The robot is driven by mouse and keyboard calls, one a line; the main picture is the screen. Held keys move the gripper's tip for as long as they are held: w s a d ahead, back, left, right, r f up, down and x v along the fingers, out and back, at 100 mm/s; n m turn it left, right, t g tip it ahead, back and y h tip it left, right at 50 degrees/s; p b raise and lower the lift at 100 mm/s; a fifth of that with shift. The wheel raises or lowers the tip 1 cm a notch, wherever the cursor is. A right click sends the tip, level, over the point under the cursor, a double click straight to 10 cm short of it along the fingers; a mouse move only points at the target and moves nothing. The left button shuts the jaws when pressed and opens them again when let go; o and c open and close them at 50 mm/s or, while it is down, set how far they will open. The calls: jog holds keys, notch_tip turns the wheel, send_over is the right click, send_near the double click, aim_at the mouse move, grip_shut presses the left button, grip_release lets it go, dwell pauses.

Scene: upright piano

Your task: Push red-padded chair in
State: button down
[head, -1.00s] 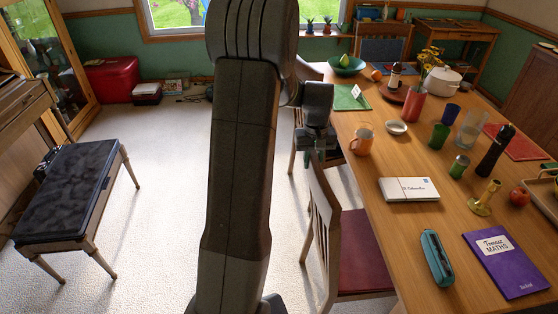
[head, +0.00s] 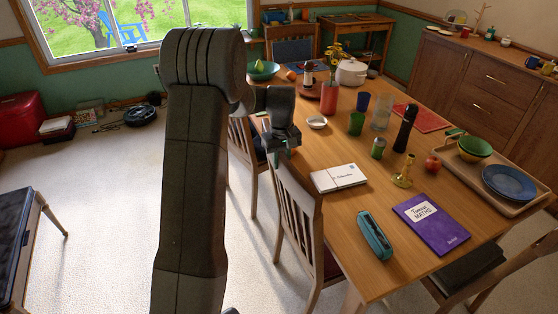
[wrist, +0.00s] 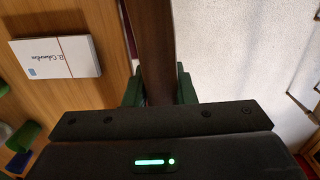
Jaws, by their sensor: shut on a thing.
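The red-padded chair (head: 296,215) stands at the near left side of the dining table (head: 352,212), its wooden slatted back toward the open floor. Only a small dark red part of its seat pad (head: 333,264) shows, behind the back and by the table edge. My gripper (head: 281,156) is shut on the top of the chair's back. In the wrist view the brown chair back (wrist: 155,45) runs up between the green fingertips of my gripper (wrist: 160,92). My fingers and arm hide part of the back's top.
Another chair (head: 243,150) stands farther along the same table side. A white box (head: 338,178), a teal case (head: 374,235) and a purple book (head: 430,222) lie near on the table. A dark-topped bench (head: 18,235) is at left, with open pale floor between.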

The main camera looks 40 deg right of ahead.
jog(key=c, duration=1.6)
grip_release()
jog(key=shift+d+r, duration=0.2)
jog(key=o, duration=0.4)
jog(key=shift+s+d+f, duration=0.1)
jog(key=shift+d, duration=0.1)
jog(key=shift+a, duration=0.1)
notch_tip(320, 180, up, 14)
jog(key=b, duration=0.1)
jog(key=shift+f, duration=0.2)
notch_tip(320, 180, down, 14)
jog(key=shift+a+r+p, duration=0.1)
jog(key=shift+r+p, duration=0.15)
jog(key=shift+p, duration=0.25)
jog(key=shift+f, duration=0.2)
jog(key=shift+a, duration=0.15)
